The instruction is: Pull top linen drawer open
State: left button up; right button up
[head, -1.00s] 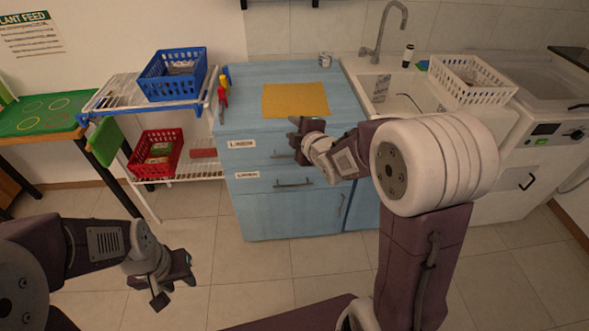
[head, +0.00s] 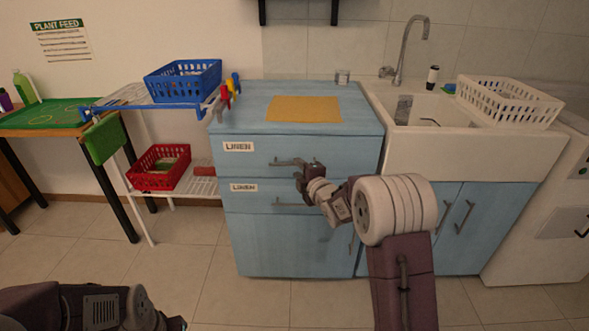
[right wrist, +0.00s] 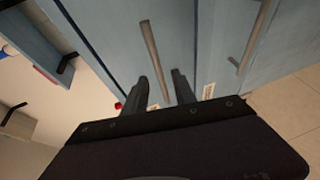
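The top linen drawer (head: 262,160) is in the blue cabinet, flush with its front, with a "LINEN" label at its left. Its bar handle (head: 290,162) is grey and runs level. My right gripper (head: 302,178) is at the drawer front, close to the right part of that handle. In the right wrist view its two fingers (right wrist: 162,84) are apart, and the top handle (right wrist: 152,50) runs into the gap between them. Contact with the bar cannot be told. Only my left wrist shows at the bottom left edge of the head view; its fingers are cut off.
A second linen drawer (head: 262,190) with its own handle (right wrist: 252,35) lies just below. A yellow cloth (head: 304,109) lies on the cabinet top. A wire rack with blue (head: 184,80) and red (head: 160,168) baskets stands left; a sink (head: 440,110) is right. Floor in front is clear.

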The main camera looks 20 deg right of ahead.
jog(key=x, duration=0.4)
jog(key=shift+w, duration=0.1)
grip_shut()
dwell(1.3)
